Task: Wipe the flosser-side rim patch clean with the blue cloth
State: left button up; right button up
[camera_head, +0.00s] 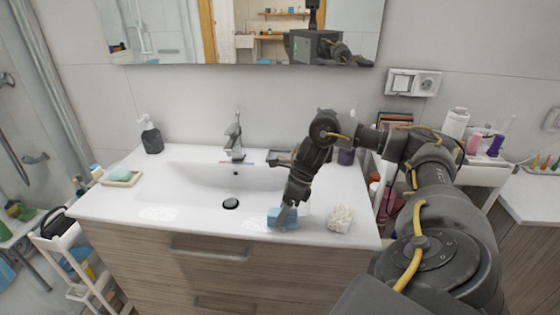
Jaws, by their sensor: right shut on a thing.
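My right gripper (286,212) reaches down to the front rim of the white sink (205,220). It is shut on the blue cloth (276,222), a small folded block that appears to rest on the rim. A faint, speckled whitish patch (252,224) shows on the rim just left of the cloth; the cloth and gripper may hide part of it. Another faint patch (160,213) lies on the rim farther left. I cannot make out a flosser with certainty. My left gripper is not in view.
A crumpled white sponge-like thing (341,219) lies right of the cloth. The faucet (235,138) stands behind the basin. A dark soap bottle (152,140) and a soap dish (122,178) are at left. A cart with bottles (474,143) stands at right.

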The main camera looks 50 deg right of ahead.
jog(key=shift+f, duration=0.3)
dwell(0.6)
jog(key=shift+w+a+r, duration=0.15)
jog(key=shift+w+a, duration=0.2)
jog(key=shift+w, duration=0.05)
jog(key=w+a, duration=0.1)
jog(key=w+p, duration=0.1)
jog(key=shift+w+a, duration=0.35)
jog(key=shift+a, duration=0.05)
jog(key=shift+w+a, duration=0.15)
jog(key=shift+w, duration=0.1)
jog(key=shift+w+a, duration=0.7)
jog(key=shift+w, duration=0.3)
jog(key=shift+w+a, duration=0.7)
jog(key=shift+w, duration=0.25)
jog(key=shift+s+d+f, duration=0.1)
jog(key=shift+f, duration=0.1)
jog(key=shift+s+d, duration=0.65)
jog(key=shift+s, duration=0.3)
jog(key=shift+s+d, duration=0.65)
jog(key=shift+s, duration=0.3)
